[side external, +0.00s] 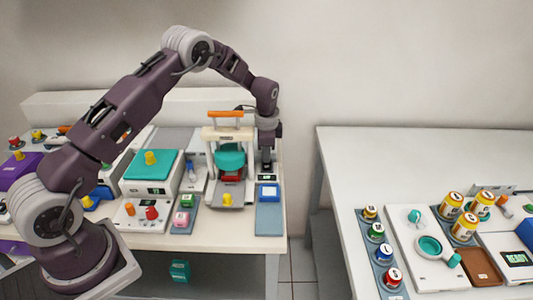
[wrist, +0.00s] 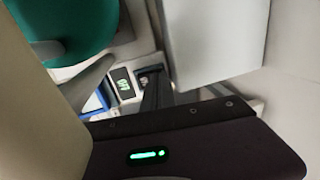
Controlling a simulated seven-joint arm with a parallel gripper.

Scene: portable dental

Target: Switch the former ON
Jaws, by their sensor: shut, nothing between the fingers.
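The white press-like machine with an orange top handle (side external: 231,114), which I take to be the former, stands at the right end of the left table. It has a teal round part (side external: 230,157) and a yellow knob (side external: 227,199) at its front. My gripper (side external: 266,173) points down just right of its frame, shut and empty. In the wrist view, the gripper's dark fingers (wrist: 154,80) reach down beside a small black display with green characters (wrist: 123,84), too small to read surely. Any switch by the fingertips is hidden or too small to make out.
A teal-topped box (side external: 152,168) stands left of the machine. A gap separates this table from the right table (side external: 420,150), which holds jars and devices.

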